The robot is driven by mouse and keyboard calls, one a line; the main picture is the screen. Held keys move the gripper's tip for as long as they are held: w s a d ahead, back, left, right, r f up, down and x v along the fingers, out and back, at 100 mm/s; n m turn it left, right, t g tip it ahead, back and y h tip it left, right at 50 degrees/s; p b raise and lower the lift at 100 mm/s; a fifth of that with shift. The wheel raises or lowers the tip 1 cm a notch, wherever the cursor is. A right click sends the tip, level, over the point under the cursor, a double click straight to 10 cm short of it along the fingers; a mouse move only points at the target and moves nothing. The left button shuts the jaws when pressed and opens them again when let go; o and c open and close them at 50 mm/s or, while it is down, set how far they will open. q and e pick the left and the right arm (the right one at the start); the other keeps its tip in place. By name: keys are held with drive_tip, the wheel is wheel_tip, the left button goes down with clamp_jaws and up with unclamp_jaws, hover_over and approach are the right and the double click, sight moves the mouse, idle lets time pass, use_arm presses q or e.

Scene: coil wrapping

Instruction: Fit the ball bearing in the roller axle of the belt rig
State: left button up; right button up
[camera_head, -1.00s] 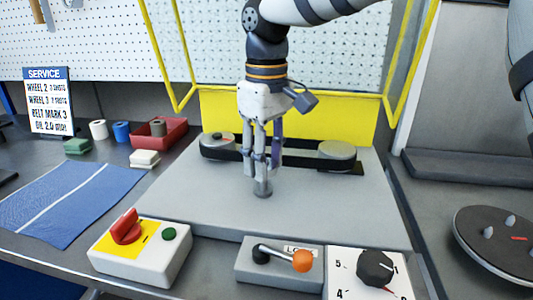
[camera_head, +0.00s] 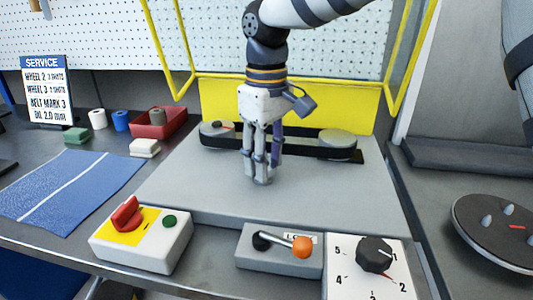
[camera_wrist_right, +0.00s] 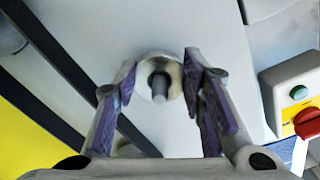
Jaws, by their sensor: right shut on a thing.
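My right gripper (camera_head: 261,182) reaches down from above to the grey deck of the belt rig (camera_head: 205,190), in front of the black belt (camera_head: 288,144). In the right wrist view its purple-padded fingers (camera_wrist_right: 162,82) stand on both sides of a pale round metal ring, which I take as the ball bearing (camera_wrist_right: 146,85). A darker pin, seemingly the roller axle (camera_wrist_right: 160,88), shows in the ring's middle. How deep the ring sits on the pin cannot be told. In the head view the fingers hide most of both. My left gripper is out of view.
Two pulleys (camera_head: 338,138) carry the belt behind the gripper, with a yellow guard (camera_head: 340,105) beyond. A red-switch box (camera_head: 142,240), an orange-knob lever (camera_head: 302,246) and a dial (camera_head: 374,254) line the front. The deck around the gripper is clear.

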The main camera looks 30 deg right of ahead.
drive_tip(key=shift+f, duration=0.65)
drive_tip(key=o, duration=1.3)
wheel_tip(320, 180, up, 12)
